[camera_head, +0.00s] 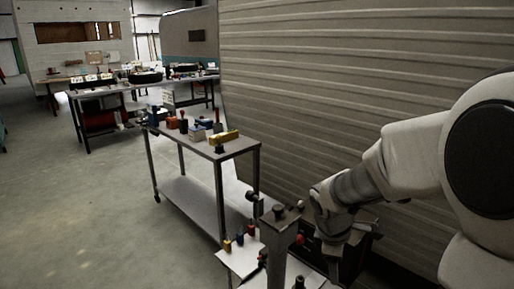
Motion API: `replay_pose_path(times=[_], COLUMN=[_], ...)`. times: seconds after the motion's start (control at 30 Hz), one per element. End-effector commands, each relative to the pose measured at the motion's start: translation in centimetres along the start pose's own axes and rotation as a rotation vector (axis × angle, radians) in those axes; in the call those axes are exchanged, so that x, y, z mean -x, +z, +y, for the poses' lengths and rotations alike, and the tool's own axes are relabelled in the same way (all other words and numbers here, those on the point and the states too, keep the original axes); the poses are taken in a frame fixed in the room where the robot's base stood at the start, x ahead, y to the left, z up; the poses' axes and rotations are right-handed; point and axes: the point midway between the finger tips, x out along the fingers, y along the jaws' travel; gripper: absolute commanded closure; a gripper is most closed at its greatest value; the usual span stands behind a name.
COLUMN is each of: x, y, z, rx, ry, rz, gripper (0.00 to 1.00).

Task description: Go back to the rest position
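My arm reaches in from the right edge, and its wrist bends down near the camper wall. My gripper (335,249) is at the lower right, low over the near work surface. It is small and dark against a dark shape behind it, so I cannot see its fingers clearly or whether it holds anything.
A grey post (279,250) stands just left of my gripper. Small coloured items (240,238) sit on a white surface beside it. A wheeled metal cart (228,149) carries several tools. The ribbed camper wall (330,80) is close behind my arm. Open floor (90,210) lies left.

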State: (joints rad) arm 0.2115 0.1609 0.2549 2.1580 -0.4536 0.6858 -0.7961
Motion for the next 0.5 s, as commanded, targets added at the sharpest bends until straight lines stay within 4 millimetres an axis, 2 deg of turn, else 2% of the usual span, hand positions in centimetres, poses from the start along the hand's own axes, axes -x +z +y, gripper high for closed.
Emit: replay_pose_path(times=[0.03, 0.2, 0.5], x=[1.7, 6.2, 12.5], y=[0.5, 2.1, 4.1], z=[-0.4, -2.4, -7.3], rx=[-0.064, -0.311, -0.739], ry=[0.021, 0.057, 0.076], rz=[0.004, 0.034, 0.161], gripper=[0.31, 0.31, 0.31])
